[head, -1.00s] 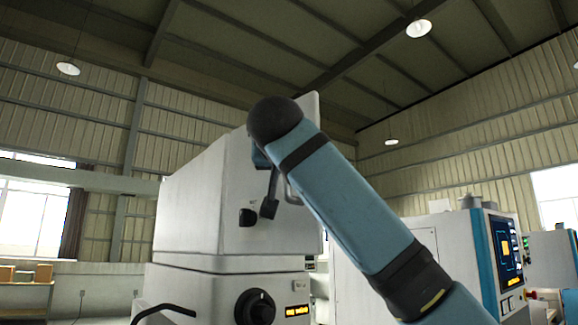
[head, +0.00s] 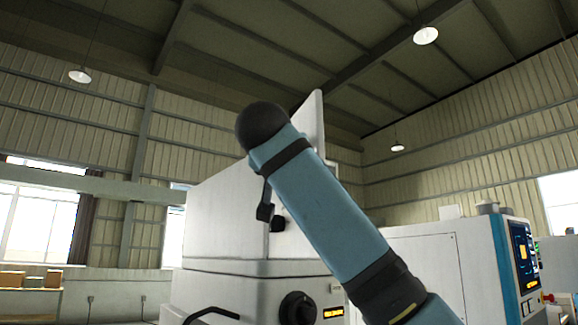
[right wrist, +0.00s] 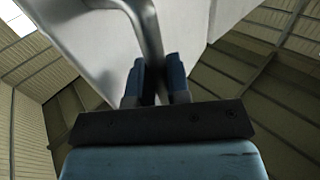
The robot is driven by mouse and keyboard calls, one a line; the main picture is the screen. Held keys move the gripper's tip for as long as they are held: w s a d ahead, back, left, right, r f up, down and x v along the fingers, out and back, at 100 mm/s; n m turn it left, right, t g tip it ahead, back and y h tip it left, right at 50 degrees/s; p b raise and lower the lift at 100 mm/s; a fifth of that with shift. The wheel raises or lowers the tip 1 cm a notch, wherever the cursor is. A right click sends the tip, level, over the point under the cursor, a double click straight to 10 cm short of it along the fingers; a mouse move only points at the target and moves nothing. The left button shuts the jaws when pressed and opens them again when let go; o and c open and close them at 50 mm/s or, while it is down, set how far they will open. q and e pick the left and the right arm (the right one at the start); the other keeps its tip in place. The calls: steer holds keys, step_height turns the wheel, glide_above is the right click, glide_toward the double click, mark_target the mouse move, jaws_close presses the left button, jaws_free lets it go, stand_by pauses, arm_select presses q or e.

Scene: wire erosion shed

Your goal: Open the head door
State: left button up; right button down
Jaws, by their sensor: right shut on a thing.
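The head door (head: 316,130) is a pale panel on the upper part of the white machine head (head: 215,220). In the head view its top corner shows above my right arm, and the arm covers much of it. In the right wrist view the door's pale face (right wrist: 85,35) fills the upper left, with a grey bent bar handle (right wrist: 152,40) on it. My right gripper (right wrist: 156,82) is shut on this handle, its two blue fingers on either side of the bar. My left gripper is not in view.
Below the head are a dark rotary knob (head: 298,308) and a small yellow display (head: 333,312). A dark curved rail (head: 212,313) is at lower left. A cabinet with a blue-edged screen (head: 524,255) stands at right. A bench with boxes (head: 30,280) is far left.

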steer(key=shift+r, duration=0.15)
steer(key=c, duration=1.5)
jaws_free()
steer(key=o, duration=0.4)
steer(key=shift+w+a, duration=0.1)
steer(key=s+a+b, duration=0.2)
steer(key=s+b, duration=0.1)
steer(key=s, duration=1)
steer(key=shift+s+a, duration=0.3)
steer(key=shift+a, duration=0.05)
